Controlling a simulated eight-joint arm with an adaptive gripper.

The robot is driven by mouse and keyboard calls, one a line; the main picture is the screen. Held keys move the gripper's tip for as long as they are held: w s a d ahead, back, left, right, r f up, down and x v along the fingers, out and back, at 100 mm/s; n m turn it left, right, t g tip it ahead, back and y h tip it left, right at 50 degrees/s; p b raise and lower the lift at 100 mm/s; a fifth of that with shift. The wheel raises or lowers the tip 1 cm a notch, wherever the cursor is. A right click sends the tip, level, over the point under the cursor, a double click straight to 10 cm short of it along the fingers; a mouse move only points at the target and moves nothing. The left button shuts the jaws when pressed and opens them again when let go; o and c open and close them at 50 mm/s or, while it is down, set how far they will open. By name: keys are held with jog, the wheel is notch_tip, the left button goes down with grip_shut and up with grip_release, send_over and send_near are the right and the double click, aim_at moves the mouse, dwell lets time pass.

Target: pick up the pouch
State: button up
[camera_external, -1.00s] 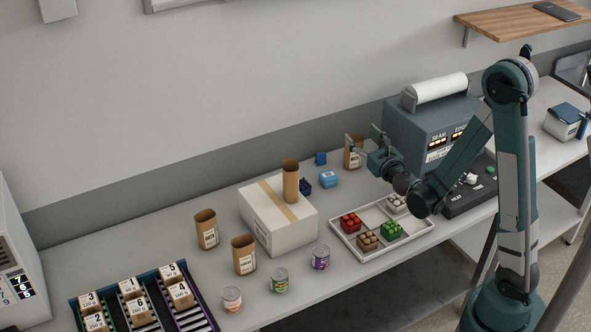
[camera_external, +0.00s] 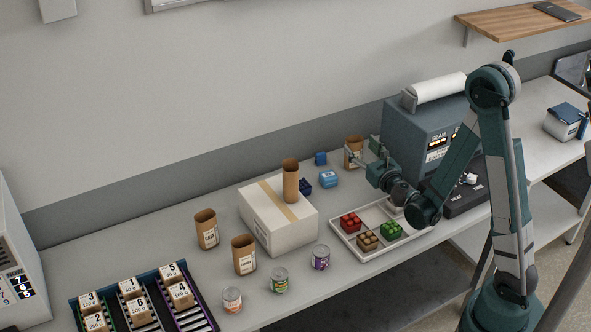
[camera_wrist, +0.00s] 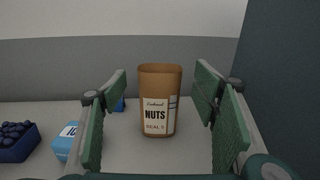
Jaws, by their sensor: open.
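The pouch in front of my gripper is a brown kraft pouch (camera_wrist: 157,85) with a white label reading "NUTS" and "SEAL". It stands upright on the table, between the two green finger pads in the wrist view and a little beyond them. In the external view this pouch (camera_external: 353,150) stands at the back, left of the grey machine. My gripper (camera_wrist: 164,120) is open with nothing held. In the external view my gripper (camera_external: 362,158) is close to the pouch and partly overlaps it; contact cannot be told.
Other kraft pouches stand on the table (camera_external: 207,230) (camera_external: 243,255) and on a white box (camera_external: 260,222). The grey sealing machine (camera_external: 425,130) is close on the right. A divided tray (camera_external: 375,250) sits in front.

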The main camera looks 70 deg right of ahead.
aim_at(358, 146)
jog(key=shift+f, duration=0.1)
jog(key=shift+f, duration=0.15)
jog(key=shift+w+d+f, duration=0.15)
jog(key=shift+b+x, duration=0.5)
jog(key=shift+x, duration=1.8)
jog(key=c, duration=1)
